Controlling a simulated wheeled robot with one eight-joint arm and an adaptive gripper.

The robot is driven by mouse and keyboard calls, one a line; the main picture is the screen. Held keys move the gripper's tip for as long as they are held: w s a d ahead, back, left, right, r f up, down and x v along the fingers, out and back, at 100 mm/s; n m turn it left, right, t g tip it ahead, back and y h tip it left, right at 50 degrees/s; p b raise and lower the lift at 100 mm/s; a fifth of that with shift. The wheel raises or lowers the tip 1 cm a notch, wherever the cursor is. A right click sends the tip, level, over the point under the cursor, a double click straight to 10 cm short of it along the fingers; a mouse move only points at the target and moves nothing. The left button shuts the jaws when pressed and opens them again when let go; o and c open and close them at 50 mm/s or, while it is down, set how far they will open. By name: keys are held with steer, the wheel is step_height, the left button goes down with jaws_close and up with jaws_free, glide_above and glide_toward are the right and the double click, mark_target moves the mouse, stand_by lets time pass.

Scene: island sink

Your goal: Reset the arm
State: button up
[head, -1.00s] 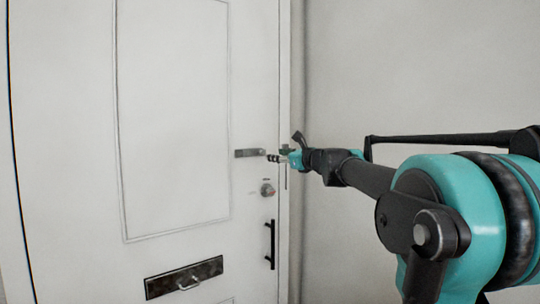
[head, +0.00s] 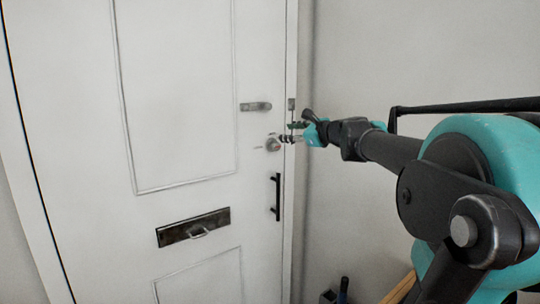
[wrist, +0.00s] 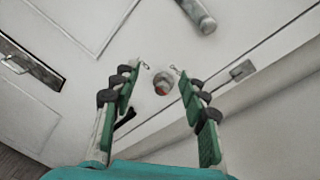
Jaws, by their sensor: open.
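My gripper (head: 290,139) is in front of the right edge of a white door (head: 180,100), beside the round lock knob (head: 273,144). In the wrist view my gripper (wrist: 161,83) is open, its two green fingers with dark pads spread apart. The round lock knob (wrist: 162,82) shows in the gap between the fingertips, and nothing is held. I cannot tell how far the fingertips are from the door.
A metal latch handle (head: 256,106) is above the knob. A black pull handle (head: 275,197) and a mail slot (head: 193,228) are lower on the door. A plain wall (head: 400,50) is on the right. Dark objects and a wooden piece (head: 400,288) stand low by the wall.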

steer(key=s+f+n+g+h, duration=0.15)
steer(key=s+f+n, duration=0.25)
steer(key=f, duration=0.5)
steer(key=s+a+f+n+g+h, duration=0.15)
steer(key=s+f+n, duration=0.25)
steer(key=f, duration=0.5)
steer(key=s+f+n+g, duration=0.2)
steer(key=s+f+n, duration=0.2)
steer(key=f, duration=0.5)
steer(key=s+d+f+n+g+h, duration=0.2)
steer(key=s+d+f+n, duration=0.3)
steer(key=s+f, duration=0.3)
steer(key=s+d+f+n+g+h, duration=0.1)
steer(key=s+d+f+n+h, duration=0.3)
steer(key=s+f, duration=0.5)
steer(key=shift+d+f+n+g+h, duration=0.4)
steer(key=shift+d+f+n, duration=0.3)
steer(key=shift+f, duration=0.25)
steer(key=shift+o, duration=0.5)
steer(key=shift+a, duration=0.1)
